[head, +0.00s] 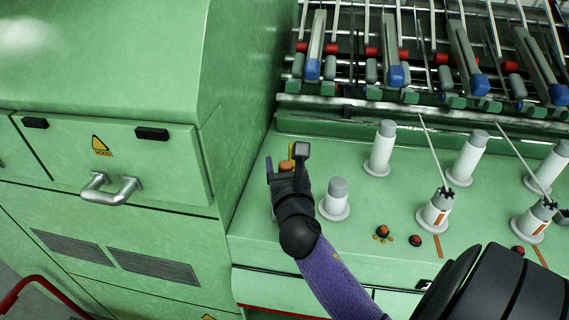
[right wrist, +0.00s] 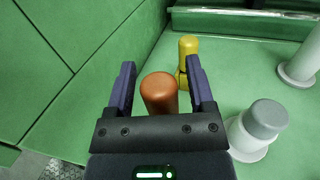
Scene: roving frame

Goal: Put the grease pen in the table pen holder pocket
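My right gripper (head: 286,160) is low over the green machine table (head: 255,215), near its left end. In the right wrist view its two fingers (right wrist: 160,68) stand apart on either side of an orange-brown, round-topped cylinder (right wrist: 159,92). Gaps show on both sides of the cylinder, and its lower part is hidden by the gripper. A yellow upright piece with a dark band (right wrist: 187,60) stands just beyond it. I cannot tell whether either is the grease pen or its holder; no pocket shows clearly. My left gripper is not in view.
A grey-topped white bobbin (right wrist: 262,125) stands close right of the gripper; it also shows in the head view (head: 335,200). Several more bobbins stand farther right. A tall green cabinet (head: 150,240) rises on the left. Rods and rollers line the back.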

